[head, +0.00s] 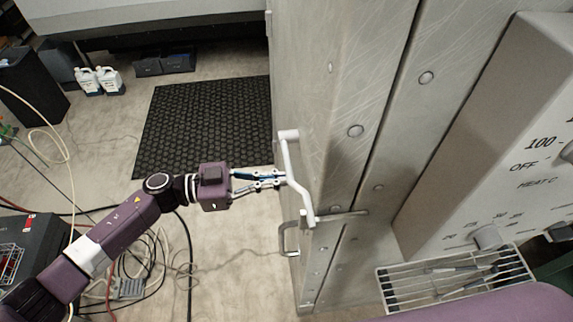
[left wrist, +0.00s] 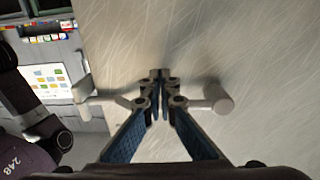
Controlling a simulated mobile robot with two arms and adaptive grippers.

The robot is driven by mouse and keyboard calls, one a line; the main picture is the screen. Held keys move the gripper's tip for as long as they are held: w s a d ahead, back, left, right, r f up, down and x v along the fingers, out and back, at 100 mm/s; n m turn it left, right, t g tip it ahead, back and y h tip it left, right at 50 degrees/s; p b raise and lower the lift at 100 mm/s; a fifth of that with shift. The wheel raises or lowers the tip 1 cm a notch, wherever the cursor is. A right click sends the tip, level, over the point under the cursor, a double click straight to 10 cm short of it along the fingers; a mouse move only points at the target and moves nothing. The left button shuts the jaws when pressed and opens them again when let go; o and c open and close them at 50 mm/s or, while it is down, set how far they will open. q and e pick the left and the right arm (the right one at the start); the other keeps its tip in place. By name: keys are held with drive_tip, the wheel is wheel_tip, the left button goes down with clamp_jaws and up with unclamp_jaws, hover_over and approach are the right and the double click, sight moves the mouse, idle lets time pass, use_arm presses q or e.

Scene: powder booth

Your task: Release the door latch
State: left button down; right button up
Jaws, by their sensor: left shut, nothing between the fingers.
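The metal door (head: 335,75) has a pale bar handle (head: 297,177) near its edge, with a metal latch strip (head: 345,214) by its lower end. My left gripper (head: 283,180) comes in from the left with its blue-padded fingers shut and empty, tips at the handle's middle; contact cannot be told. In the left wrist view the fingers (left wrist: 160,90) converge in front of the door face (left wrist: 200,50), and the handle's end (left wrist: 222,98) shows at right. The handle's middle is hidden behind the fingers. My right gripper is not in view.
A smaller handle (head: 288,239) sits lower on the edge. A control panel (head: 490,130) and a wire rack (head: 455,275) stand at right. Cables lie on the floor below my left arm. A black mat (head: 205,125) lies beyond, on open floor.

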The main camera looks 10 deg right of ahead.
sight(306, 154)
use_arm(q)
wheel_tip(306, 154, up, 8)
drive_tip(key=p, duration=0.7)
drive_tip(key=shift+f, duration=0.1)
drive_tip(key=shift+r, duration=2.15)
drive_tip(key=shift+w+r, duration=0.5)
drive_tip(key=shift+w, duration=0.3)
drive_tip(key=shift+w+r, duration=0.55)
drive_tip(key=shift+w, duration=0.2)
drive_tip(key=shift+w+r, duration=0.5)
drive_tip(key=shift+w, duration=0.3)
drive_tip(key=s+a, duration=0.2)
drive_tip(key=a, duration=0.8)
